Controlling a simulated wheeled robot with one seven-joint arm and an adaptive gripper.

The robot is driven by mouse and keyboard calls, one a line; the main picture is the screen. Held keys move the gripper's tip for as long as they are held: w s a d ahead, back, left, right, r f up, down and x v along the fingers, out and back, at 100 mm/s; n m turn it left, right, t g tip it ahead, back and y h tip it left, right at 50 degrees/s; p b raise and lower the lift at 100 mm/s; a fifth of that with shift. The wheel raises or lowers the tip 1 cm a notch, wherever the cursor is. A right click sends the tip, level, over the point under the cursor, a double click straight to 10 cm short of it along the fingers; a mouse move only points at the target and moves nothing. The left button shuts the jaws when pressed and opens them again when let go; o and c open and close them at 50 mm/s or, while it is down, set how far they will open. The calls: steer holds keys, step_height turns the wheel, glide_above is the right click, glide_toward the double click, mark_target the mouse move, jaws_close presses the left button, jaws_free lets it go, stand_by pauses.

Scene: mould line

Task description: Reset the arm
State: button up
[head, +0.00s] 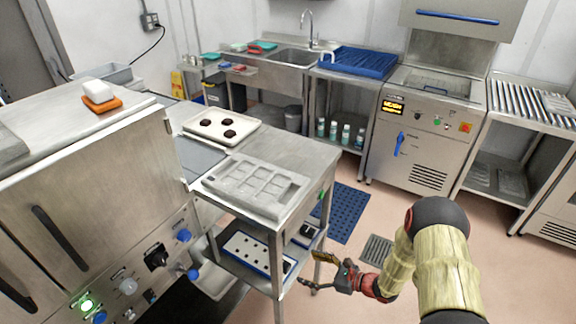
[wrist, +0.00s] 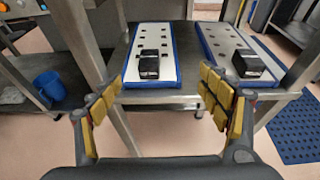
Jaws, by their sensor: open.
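My gripper (head: 320,271) hangs low at the front right of the steel table (head: 318,168) in the head view, beside the lower shelf. In the wrist view my gripper (wrist: 168,110) is open, its yellow-padded fingers wide apart with nothing between them. Ahead of the fingers on the shelf lie two white boards with blue edges, a left board (wrist: 146,42) and a right board (wrist: 225,42). Each has dark holes and carries a black block: the left block (wrist: 149,64) and the right block (wrist: 249,64). The fingers look apart from both boards.
A grey mould (head: 258,184) and a cream tray (head: 221,127) with dark pieces are on the tabletop. A table leg (wrist: 82,45) stands close to my gripper's left finger. A blue mat (head: 343,209) lies on the floor. The floor to the right is mostly open.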

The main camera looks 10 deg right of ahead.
steer(key=s+a+f+n+g, duration=0.2)
steer(key=s+a+n+g, duration=0.15)
steer(key=s, duration=0.45)
steer(key=s+r+n+g+h, duration=0.1)
steer(key=s+r+n+g, duration=0.5)
steer(key=s+r+n, duration=0.3)
steer(key=s+d+r+n+t+h, duration=0.1)
steer(key=s+d+r+n+h, duration=0.25)
steer(key=r, duration=0.35)
steer(key=s+d+r+n+h, duration=0.2)
steer(key=d+r+n+h, duration=0.15)
steer(key=r, duration=0.35)
steer(key=s+d+r+n+t+h, duration=0.1)
steer(key=s+d+r+n+h, duration=0.1)
steer(key=s+r+n+h, duration=0.3)
step_height(320, 180, up, 14)
steer(key=a+t+y, duration=0.1)
steer(key=t, duration=0.3)
steer(key=shift+s+a+f+n+y+p, duration=0.2)
steer(key=shift+s+n+y+p, duration=0.1)
steer(key=shift+n, duration=0.15)
steer(key=shift+t, duration=0.25)
